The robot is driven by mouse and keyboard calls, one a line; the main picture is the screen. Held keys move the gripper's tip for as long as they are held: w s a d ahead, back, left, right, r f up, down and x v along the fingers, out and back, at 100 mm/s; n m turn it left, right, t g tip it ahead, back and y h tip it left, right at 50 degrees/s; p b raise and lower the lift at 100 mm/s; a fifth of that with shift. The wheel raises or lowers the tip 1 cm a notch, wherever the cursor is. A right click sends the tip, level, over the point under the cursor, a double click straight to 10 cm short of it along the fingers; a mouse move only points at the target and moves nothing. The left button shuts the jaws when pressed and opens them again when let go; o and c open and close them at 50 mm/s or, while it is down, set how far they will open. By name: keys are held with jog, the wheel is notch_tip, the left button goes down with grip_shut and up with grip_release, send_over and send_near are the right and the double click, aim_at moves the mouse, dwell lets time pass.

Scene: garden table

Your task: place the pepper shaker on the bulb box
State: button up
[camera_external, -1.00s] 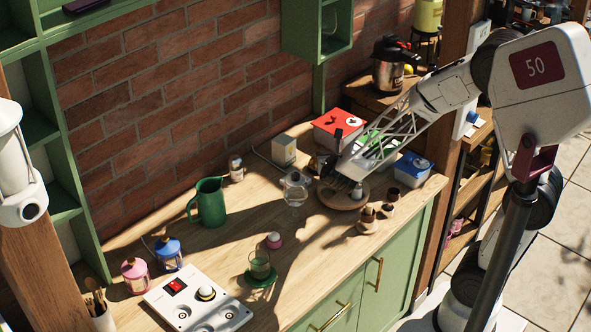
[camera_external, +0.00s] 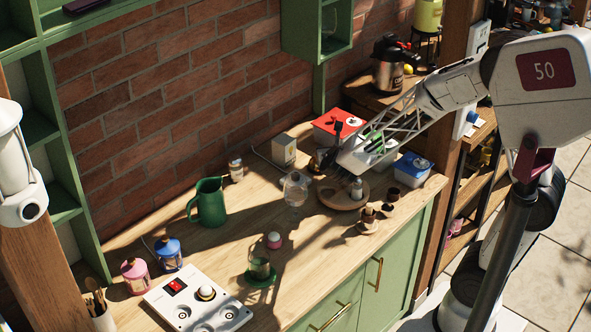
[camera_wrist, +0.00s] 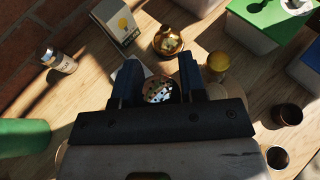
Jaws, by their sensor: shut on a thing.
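The pepper shaker (camera_wrist: 158,90), with a holed metal top, stands upright between the fingers of my gripper (camera_wrist: 160,85). In the outside view the pepper shaker (camera_external: 357,188) shows under my gripper (camera_external: 356,178), over the round wooden board (camera_external: 330,201). My gripper is shut on it. I cannot tell whether its base is clear of the board. The bulb box (camera_external: 284,150) stands near the brick wall, to the left of my gripper. In the wrist view the bulb box (camera_wrist: 118,22), white with a yellow bulb picture, is at the upper left, apart from my gripper. Its top looks bare.
A glass jar (camera_external: 295,190) stands in front of the bulb box. A small jar (camera_external: 236,168) and a green jug (camera_external: 208,203) are farther left. Lidded tubs, red (camera_external: 337,126) and blue (camera_external: 412,169), stand behind and right. Small brown cups (camera_external: 391,196) stand at right.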

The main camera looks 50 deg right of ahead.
jog(key=w+d+r+n+y, duration=0.1)
jog(key=w+d+r, duration=0.2)
jog(key=w, duration=0.5)
jog(key=shift+w+d+t, duration=0.3)
jog(key=shift+w+t, duration=0.05)
jog(key=shift+t, duration=0.05)
send_over(283, 137)
jog(key=shift+f, duration=0.7)
dwell(0.3)
jog(key=shift+f, duration=1.8)
jog(key=shift+f, duration=0.15)
